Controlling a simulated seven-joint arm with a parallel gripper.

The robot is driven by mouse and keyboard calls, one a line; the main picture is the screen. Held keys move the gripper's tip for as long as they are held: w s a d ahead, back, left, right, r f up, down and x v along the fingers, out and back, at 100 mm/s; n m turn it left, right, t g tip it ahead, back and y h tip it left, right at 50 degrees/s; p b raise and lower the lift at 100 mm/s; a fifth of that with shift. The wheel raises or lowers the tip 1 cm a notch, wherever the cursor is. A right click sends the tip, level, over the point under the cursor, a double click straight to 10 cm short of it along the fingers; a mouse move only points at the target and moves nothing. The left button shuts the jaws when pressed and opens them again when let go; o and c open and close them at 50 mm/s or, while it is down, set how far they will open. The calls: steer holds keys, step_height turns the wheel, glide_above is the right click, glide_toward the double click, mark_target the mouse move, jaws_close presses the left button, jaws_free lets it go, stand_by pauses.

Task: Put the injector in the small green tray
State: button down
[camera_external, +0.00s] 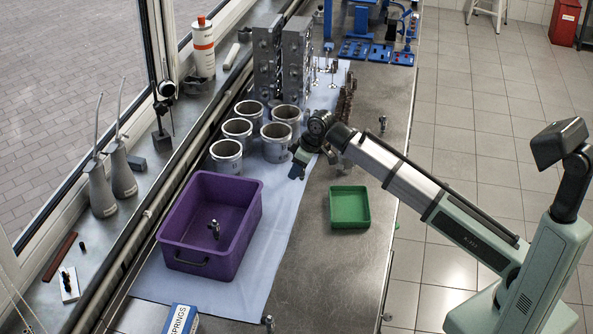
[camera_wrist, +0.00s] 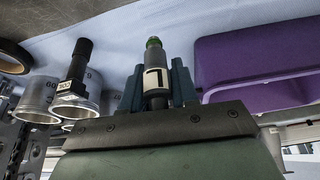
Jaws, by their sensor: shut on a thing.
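My gripper (camera_external: 298,168) is above the bench, beside the grey cylinder liners and left of and behind the small green tray. In the wrist view my gripper (camera_wrist: 156,88) is shut on the injector (camera_wrist: 153,57), a dark and grey cylinder with a green tip and a white label marked with a black stroke. It sits between the two teal fingers. In the external view the injector is too small or hidden to make out. The small green tray (camera_external: 350,226) stands on the bare metal bench, looks empty, and is not visible in the wrist view.
A purple bin (camera_external: 199,254) with a metal part inside stands on the blue cloth. Several cylinder liners (camera_external: 227,158) stand behind it. A dark, labelled cylinder (camera_wrist: 75,75) shows near them. Grey engine blocks (camera_external: 267,62) stand farther back. The bench around the green tray is clear.

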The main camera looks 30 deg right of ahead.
steer(key=s+d+m, duration=0.1)
steer(key=s+d, duration=0.4)
steer(key=d, duration=0.5)
steer(key=m+h, duration=0.1)
steer(key=m, duration=0.2)
glide_above(342, 205)
steer(key=s, duration=0.2)
steer(key=f, duration=0.1)
steer(key=shift+t, duration=0.4)
steer(key=shift+w+d+f, duration=0.1)
steer(key=shift+d+f, duration=0.05)
steer(key=shift+f, duration=2.25)
steer(key=shift+w+d+f, duration=0.1)
steer(key=shift+d+f, duration=0.05)
steer(key=shift+f, duration=2.25)
steer(key=shift+f, duration=0.1)
steer(key=c, duration=0.9)
jaws_free()
steer(key=shift+o, duration=0.2)
steer(key=v, duration=1.2)
